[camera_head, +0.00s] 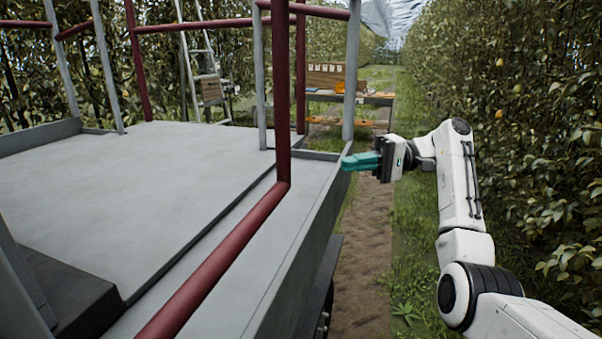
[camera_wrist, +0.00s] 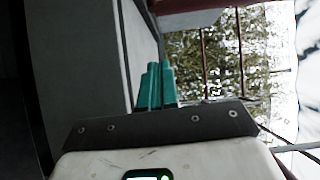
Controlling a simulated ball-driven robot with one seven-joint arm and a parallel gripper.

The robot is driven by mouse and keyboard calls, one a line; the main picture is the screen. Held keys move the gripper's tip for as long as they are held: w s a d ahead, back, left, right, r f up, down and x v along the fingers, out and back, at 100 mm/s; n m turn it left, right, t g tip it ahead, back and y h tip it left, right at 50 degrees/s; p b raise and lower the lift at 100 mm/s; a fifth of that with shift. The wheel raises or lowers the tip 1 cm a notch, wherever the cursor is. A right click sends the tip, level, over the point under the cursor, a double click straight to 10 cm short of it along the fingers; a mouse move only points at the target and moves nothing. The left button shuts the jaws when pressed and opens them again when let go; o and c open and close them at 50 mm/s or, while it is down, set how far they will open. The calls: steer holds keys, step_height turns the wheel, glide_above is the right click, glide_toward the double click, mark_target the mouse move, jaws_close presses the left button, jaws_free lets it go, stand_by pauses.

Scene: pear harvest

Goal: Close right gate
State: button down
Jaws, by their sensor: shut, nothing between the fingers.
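The grey platform (camera_head: 150,180) has dark red rails and grey posts around it. A dark red tube frame (camera_head: 283,120) rises at its near right side and bends down toward the lower left. A grey upright post (camera_head: 351,70) stands at the far right corner, with a second grey post (camera_head: 262,80) left of it. I cannot tell which of these parts is the right gate. My gripper (camera_head: 346,163), with green fingers, is shut and empty beside the platform's right edge, below the grey corner post. The wrist view shows the fingers (camera_wrist: 156,72) together beside a grey surface.
A table (camera_head: 375,98) with crates and small items stands at the back. A ladder (camera_head: 200,60) stands behind the platform. Pear trees (camera_head: 530,120) line the right side. A dirt and grass strip (camera_head: 375,240) is clear between the platform and my arm.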

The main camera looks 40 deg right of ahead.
steer(key=s+a+p+x, duration=0.1)
steer(key=p+x, duration=0.3)
steer(key=x, duration=0.7)
steer(key=shift+s+a, duration=0.35)
steer(key=shift+s, duration=0.3)
steer(key=shift+a+f, duration=0.1)
steer(key=shift+f, duration=0.05)
